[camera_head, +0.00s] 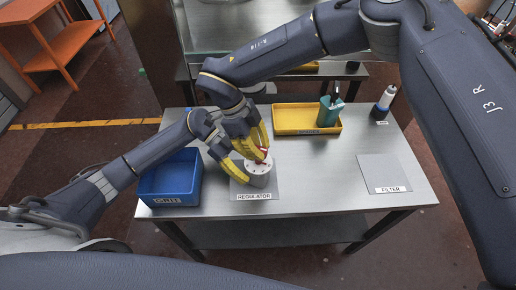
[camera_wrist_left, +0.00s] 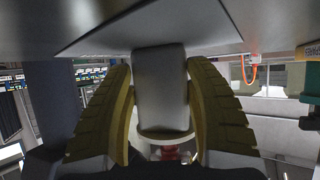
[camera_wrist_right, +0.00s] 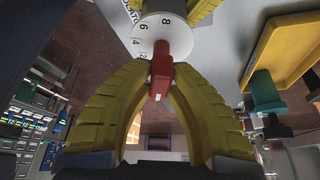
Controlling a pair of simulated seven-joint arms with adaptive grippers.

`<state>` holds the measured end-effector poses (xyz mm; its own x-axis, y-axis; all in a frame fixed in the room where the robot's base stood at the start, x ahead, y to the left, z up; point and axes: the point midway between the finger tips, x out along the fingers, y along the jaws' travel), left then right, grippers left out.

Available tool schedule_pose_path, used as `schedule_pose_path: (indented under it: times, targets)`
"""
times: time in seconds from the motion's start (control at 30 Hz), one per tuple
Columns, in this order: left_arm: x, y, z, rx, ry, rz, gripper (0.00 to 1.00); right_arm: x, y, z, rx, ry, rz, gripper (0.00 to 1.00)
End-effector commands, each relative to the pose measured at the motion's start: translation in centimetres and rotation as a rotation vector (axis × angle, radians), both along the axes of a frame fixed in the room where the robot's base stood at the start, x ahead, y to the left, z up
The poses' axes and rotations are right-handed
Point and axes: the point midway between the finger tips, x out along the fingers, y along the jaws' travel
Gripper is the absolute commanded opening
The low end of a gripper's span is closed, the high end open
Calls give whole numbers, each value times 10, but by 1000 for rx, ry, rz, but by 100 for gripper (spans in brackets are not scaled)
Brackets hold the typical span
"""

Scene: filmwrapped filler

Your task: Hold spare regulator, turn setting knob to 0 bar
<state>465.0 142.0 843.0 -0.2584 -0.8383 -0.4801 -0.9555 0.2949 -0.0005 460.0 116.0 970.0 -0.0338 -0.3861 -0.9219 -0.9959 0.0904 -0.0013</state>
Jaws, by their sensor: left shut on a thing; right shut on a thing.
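The regulator stands on the grey mat labelled REGULATOR (camera_head: 240,191). Its white dial (camera_head: 262,167) faces up. In the right wrist view the dial (camera_wrist_right: 147,35) shows numbers including 8, 6 and 4. My left gripper (camera_head: 242,172) is shut around the regulator's grey body (camera_wrist_left: 160,90) from the side. My right gripper (camera_head: 261,147) comes from above and is shut on the red setting knob (camera_wrist_right: 161,70). The knob's far end points towards the dial's numbers, but the exact reading is unclear. The fingers partly hide the regulator in the head view.
A blue bin (camera_head: 170,185) stands left of the mat. A yellow tray (camera_head: 293,119) lies at the back with a teal item (camera_head: 327,112) at its right end. A dark bottle with a white top (camera_head: 383,103) stands behind the bare FILTER mat (camera_head: 382,171).

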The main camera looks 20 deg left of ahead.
Motion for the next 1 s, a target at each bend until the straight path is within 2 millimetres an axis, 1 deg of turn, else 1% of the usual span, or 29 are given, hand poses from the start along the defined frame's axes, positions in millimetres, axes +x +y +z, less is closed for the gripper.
schedule_pose_path:
  times: [0.03,0.07,0.23,0.47,0.57,0.63,0.77,1.0]
  targets:
    - [-1,-1,0,-1,0,-3,14,1,0,0,0,-2,1,0]
    - [-1,-1,0,-1,0,-3,14,1,0,0,0,-2,1,22]
    - [-1,-1,0,-1,0,-2,14,0,0,0,0,0,0,42]
    - [-1,0,0,-2,0,-1,14,0,0,0,0,0,-1,42]
    - [0,0,0,-1,0,-1,14,0,1,3,0,0,-1,42]
    - [0,0,0,-1,0,-1,14,1,4,9,0,-2,-1,42]
    - [0,0,0,-1,1,-1,14,2,11,26,1,-5,0,42]
    - [0,0,0,-1,-1,0,14,3,27,65,1,-4,-2,42]
